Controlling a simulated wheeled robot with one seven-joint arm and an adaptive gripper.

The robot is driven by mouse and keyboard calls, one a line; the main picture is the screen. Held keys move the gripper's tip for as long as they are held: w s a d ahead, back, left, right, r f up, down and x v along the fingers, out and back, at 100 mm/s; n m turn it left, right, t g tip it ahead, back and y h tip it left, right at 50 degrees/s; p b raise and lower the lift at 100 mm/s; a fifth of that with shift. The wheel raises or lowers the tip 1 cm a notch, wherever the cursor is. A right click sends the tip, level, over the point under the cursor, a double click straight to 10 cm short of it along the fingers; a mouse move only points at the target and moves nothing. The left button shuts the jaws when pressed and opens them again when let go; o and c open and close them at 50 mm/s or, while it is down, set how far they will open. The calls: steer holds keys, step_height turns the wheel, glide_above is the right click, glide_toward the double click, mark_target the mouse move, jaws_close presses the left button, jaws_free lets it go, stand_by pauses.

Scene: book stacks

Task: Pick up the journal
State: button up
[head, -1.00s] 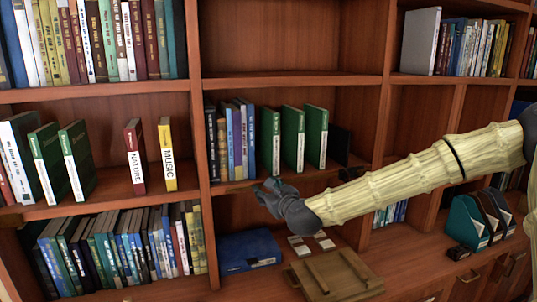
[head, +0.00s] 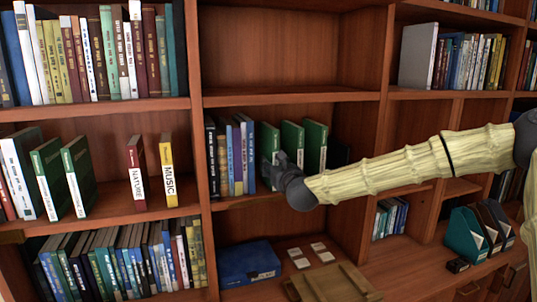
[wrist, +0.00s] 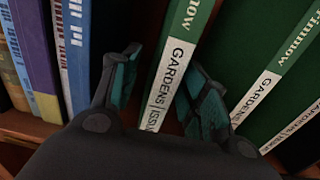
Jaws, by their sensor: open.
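A green journal (wrist: 172,75) with a white spine label reading "GARDENS" stands upright on the middle shelf. It is the leftmost of three alike green volumes, and its upper part shows in the head view (head: 268,138). My gripper (wrist: 160,68) is open, with one teal-padded finger on each side of this journal's spine. In the head view my gripper (head: 276,168) hides the journal's lower part. I cannot tell whether the fingers touch it. The two other green volumes (wrist: 265,85) stand just right of my right finger.
A row of blue, purple and dark books (head: 230,155) stands close to the left of my gripper. The shelf above (head: 290,95) is empty in this bay. Below are a blue box file (head: 250,263) and a wooden board (head: 335,283).

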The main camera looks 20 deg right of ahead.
steer(key=w+p, duration=0.1)
steer(key=w, duration=0.1)
steer(key=w+p, duration=0.1)
steer(key=shift+w+d+r, duration=0.1)
steer(key=shift+w+r, duration=0.3)
steer(key=shift+w+f+p, duration=0.2)
steer(key=shift+w+p, duration=0.15)
steer(key=shift+w, duration=0.1)
steer(key=shift+c, duration=0.4)
steer(key=shift+r, duration=0.1)
jaws_close()
